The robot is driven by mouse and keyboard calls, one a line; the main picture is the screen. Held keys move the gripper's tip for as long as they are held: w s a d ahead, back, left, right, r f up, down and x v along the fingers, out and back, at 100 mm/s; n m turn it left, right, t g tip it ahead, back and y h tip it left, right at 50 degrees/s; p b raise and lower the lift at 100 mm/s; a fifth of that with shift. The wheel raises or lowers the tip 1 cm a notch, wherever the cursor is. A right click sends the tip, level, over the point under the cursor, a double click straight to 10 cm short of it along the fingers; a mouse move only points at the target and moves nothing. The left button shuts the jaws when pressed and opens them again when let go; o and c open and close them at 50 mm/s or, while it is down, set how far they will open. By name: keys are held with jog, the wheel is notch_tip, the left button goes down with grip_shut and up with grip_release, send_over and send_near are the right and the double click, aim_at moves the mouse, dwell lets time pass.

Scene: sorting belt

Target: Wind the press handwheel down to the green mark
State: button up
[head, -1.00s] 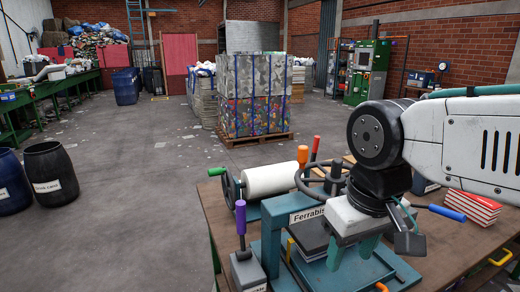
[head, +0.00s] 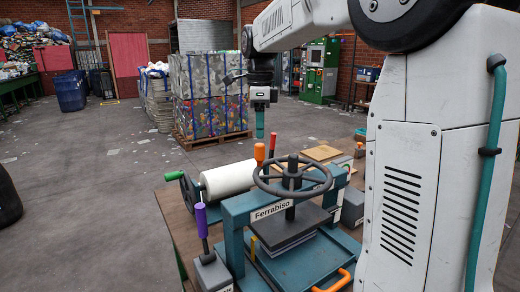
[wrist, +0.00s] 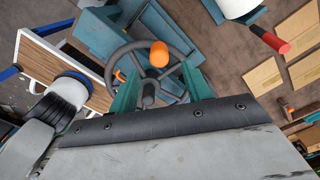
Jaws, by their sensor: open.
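The press handwheel (head: 296,192) is a dark ring with spokes on a vertical screw above the teal press frame (head: 236,212), labelled "Ferrabiso". An orange knob (head: 259,152) stands up from its rim at the left. Below, a dark press plate (head: 290,230) lies over a pale stack. My gripper (head: 260,124) points down, open and empty, just above the knob. In the wrist view, the orange knob (wrist: 159,54) shows between the teal fingers of my gripper (wrist: 160,88), with the wheel beyond. I cannot make out a green mark; a small yellow piece (head: 252,245) is on the frame.
A white roll (head: 228,179) with a green-handled crank stands behind the press at left. A purple-handled lever (head: 201,220) stands at the left front. An orange handle (head: 335,283) is at the front. Strapped bales (head: 208,100) stand on the floor behind, with open floor left.

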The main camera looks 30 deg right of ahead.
aim_at(260, 144)
notch_tip(260, 144, down, 7)
jog(key=shift+f, duration=0.1)
grip_shut()
dwell(0.3)
